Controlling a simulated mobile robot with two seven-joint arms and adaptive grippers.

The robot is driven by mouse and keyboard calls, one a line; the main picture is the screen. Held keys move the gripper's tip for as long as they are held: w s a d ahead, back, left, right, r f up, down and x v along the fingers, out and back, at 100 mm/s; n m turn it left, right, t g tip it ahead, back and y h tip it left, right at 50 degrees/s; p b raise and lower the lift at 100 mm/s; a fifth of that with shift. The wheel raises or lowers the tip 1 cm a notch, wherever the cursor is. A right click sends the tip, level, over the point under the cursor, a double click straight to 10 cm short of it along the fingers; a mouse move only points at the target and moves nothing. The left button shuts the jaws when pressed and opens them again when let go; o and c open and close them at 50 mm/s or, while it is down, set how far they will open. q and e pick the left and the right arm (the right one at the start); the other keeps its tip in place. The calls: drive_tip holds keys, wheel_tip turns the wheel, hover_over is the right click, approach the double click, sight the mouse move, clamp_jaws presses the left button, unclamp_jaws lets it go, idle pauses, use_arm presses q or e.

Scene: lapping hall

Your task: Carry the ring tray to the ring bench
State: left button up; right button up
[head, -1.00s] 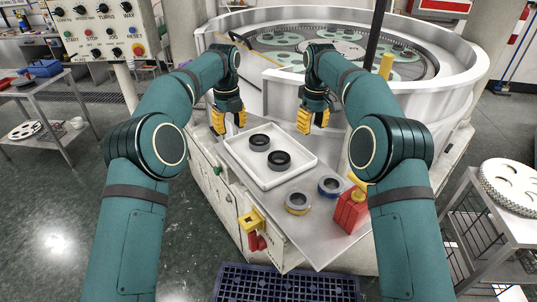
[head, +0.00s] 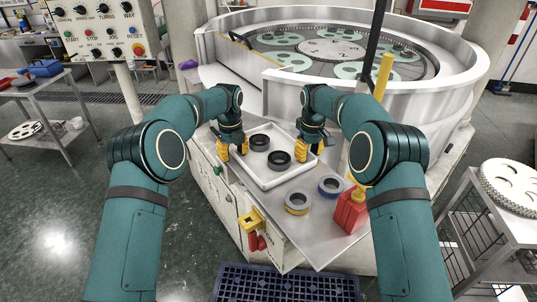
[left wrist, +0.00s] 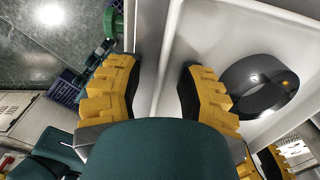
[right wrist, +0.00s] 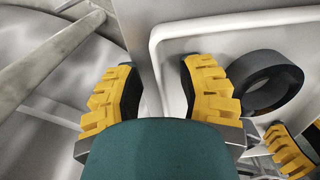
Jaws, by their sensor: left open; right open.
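The ring tray (head: 266,180) is a white, shallow rectangular tray with two dark rings (head: 260,142) in it. It lies on a grey metal worktop. My left gripper (head: 233,152) is open at the tray's left wall. In the left wrist view, that wall (left wrist: 171,45) runs between the parted yellow fingers (left wrist: 158,68). My right gripper (head: 309,152) is open at the opposite wall. In the right wrist view, its fingers (right wrist: 157,68) stand either side of the tray's edge (right wrist: 165,95). Contact cannot be told. I cannot tell which surface is the ring bench.
A blue-rimmed ring (head: 330,186), a yellow-rimmed ring (head: 297,203) and a red bottle (head: 350,212) stand on the worktop near the tray. The large round lapping machine (head: 420,92) is behind. Carts stand left (head: 50,95) and right (head: 500,225). A blue mat (head: 287,284) lies in front.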

use_arm(q)
drive_tip(key=shift+c, duration=0.3)
use_arm(e)
drive_tip(key=shift+c, duration=0.3)
use_arm(q)
clamp_jaws()
use_arm(e)
clamp_jaws()
use_arm(q)
drive_tip(key=shift+r, duration=0.15)
use_arm(e)
drive_tip(key=shift+r, duration=0.1)
